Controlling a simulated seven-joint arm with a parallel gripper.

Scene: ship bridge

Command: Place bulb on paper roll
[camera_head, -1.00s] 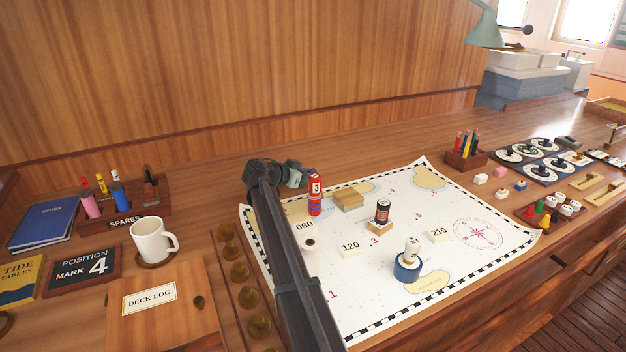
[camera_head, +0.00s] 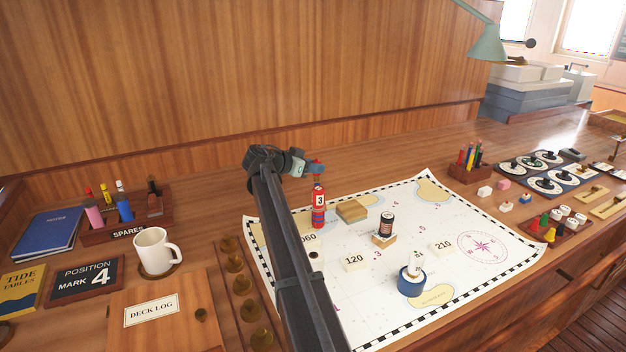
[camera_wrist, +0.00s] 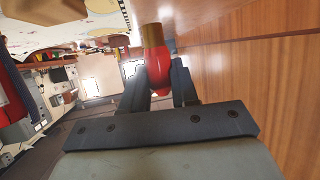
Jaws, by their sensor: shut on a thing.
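My gripper (camera_head: 314,168) is shut on the bulb (camera_wrist: 155,66), which is red with a brass-coloured base. In the wrist view the bulb sits between both fingers and its base sticks out beyond them. In the head view my gripper hangs in the air above the far left of the chart, close above a red cylinder marked 3 (camera_head: 319,206); only a small red patch of the bulb shows there.
The chart (camera_head: 385,318) holds a wooden block (camera_head: 352,211), a black cylinder on a block (camera_head: 387,224), number blocks 120 (camera_head: 354,261) and 210 (camera_head: 442,247), and a blue ring (camera_head: 411,284) with a white cylinder in it. A mug (camera_head: 152,250) stands left.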

